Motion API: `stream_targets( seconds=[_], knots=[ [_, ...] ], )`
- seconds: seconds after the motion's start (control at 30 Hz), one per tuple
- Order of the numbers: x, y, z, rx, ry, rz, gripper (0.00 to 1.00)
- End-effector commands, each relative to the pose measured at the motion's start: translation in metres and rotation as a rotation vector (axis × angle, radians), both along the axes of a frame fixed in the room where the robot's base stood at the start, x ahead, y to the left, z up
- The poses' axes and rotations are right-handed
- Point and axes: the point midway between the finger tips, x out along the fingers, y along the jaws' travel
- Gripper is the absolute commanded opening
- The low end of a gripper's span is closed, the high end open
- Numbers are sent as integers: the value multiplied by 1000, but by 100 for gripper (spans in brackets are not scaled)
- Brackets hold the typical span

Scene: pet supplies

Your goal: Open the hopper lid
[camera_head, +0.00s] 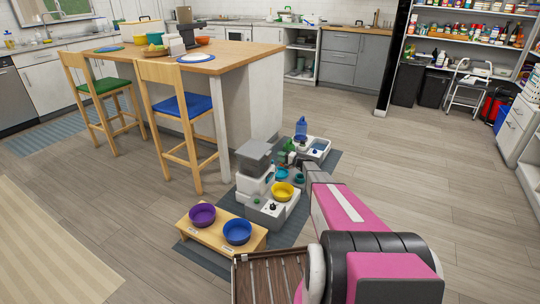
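The pet feeder (255,186) stands on a dark mat on the floor, with a white body and a grey hopper on top. The grey hopper lid (259,147) shows at the top, its upper face sloping. At this size I cannot tell whether it is fully seated. A yellow bowl (283,191) sits on the feeder's base in front. My pink arm reaches forward from the lower right, and my gripper (292,157) is just right of the hopper. Its fingers are small and mixed with things behind them, so their opening and any contact with the lid are unclear.
A wooden stand (222,237) with purple (202,215) and blue (237,232) bowls is in front of the feeder. A water dispenser (315,147) stands behind. The island (236,65) and a blue-seated stool (183,105) are at left. Open floor lies right.

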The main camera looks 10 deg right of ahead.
Motion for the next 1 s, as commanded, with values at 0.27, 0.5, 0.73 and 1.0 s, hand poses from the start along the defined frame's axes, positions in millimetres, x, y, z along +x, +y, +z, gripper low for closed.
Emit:
stream_targets(
  seconds=[0.27,0.5,0.73,1.0],
  knots=[
    [31,40,-1,-1,1,1,34],
    [45,61,0,0,1,0,34],
    [45,62,0,0,1,-1,34],
    [45,62,0,-1,1,0,0]
  ],
)
